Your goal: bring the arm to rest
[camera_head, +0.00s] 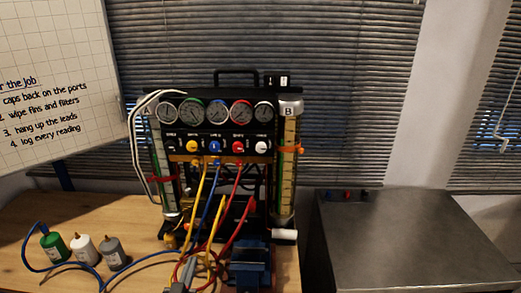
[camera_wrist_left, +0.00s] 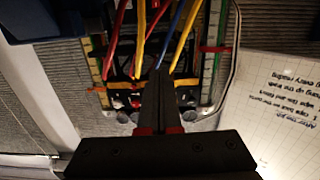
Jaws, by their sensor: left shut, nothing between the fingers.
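My left gripper (camera_wrist_left: 158,74) shows clearly in the left wrist view, its dark fingers shut together with nothing between them. It points at the gauge rig (camera_head: 218,143), which appears upside down in that view (camera_wrist_left: 122,101). The fingers overlap the rig's front near the hoses; I cannot tell how far apart they are. In the head view I cannot make out the left gripper clearly among the hoses at the bottom edge. My right gripper is in neither view.
Yellow, blue and red hoses (camera_head: 233,187) hang from the rig to the wooden bench (camera_head: 25,212). Green, white and grey bottles (camera_head: 84,248) stand at left. A blue device (camera_head: 250,268) sits in front. A whiteboard (camera_head: 55,75) is at left, a bare grey metal top (camera_head: 415,235) at right.

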